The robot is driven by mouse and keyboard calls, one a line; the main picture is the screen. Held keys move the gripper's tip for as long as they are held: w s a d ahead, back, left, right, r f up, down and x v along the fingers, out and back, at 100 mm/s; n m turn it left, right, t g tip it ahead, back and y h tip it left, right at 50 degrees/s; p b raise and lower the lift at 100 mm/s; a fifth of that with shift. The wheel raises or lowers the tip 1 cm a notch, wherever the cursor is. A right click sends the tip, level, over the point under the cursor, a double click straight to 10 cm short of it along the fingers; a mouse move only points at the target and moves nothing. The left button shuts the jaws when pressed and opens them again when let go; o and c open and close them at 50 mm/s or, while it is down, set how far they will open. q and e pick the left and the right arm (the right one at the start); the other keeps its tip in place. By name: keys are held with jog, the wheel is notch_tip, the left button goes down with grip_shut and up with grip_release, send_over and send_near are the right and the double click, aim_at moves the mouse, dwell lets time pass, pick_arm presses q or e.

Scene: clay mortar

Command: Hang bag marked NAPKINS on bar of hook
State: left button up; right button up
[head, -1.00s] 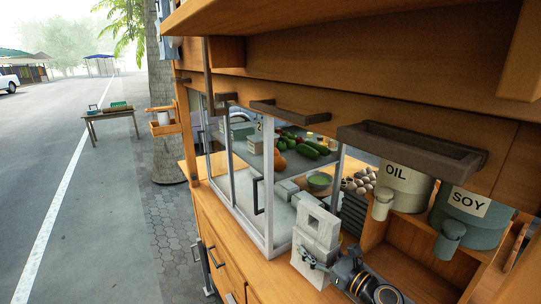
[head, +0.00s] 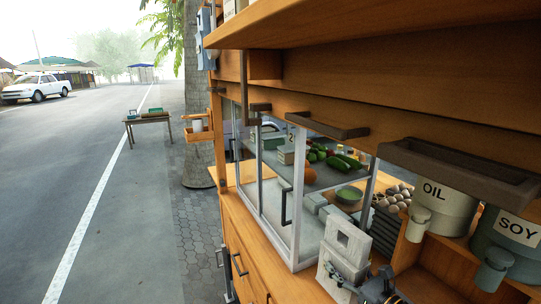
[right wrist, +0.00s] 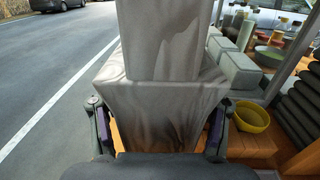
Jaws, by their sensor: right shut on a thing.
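A pale grey bag-like thing with a square opening near its top (head: 345,253) is held upright by my right gripper (head: 343,282) at the bottom of the head view. No NAPKINS mark is readable on it. It fills the middle of the right wrist view (right wrist: 160,85), between the two fingers of my right gripper (right wrist: 158,130), which is shut on it. Dark brown bar-like fittings (head: 327,126) run along the stall's front beam. I cannot tell which part is the hook. My left gripper is not in view.
A glass-fronted case (head: 298,200) with vegetables stands behind the bag. OIL (head: 445,212) and SOY (head: 510,245) containers stand at the right. A yellow bowl (right wrist: 250,117) shows in the wrist view. The road (head: 80,180) at left is open.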

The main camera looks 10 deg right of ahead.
aim_at(338, 289)
notch_tip(338, 289, down, 4)
jog(key=shift+f+b, duration=0.1)
jog(key=shift+b, duration=1.1)
notch_tip(338, 289, down, 4)
jog(key=shift+f+b, duration=0.25)
jog(key=shift+b, duration=0.5)
jog(key=shift+f, duration=0.45)
jog(key=shift+f+b, duration=0.2)
jog(key=shift+b, duration=0.1)
jog(key=o, duration=1.4)
jog(key=shift+o, duration=0.2)
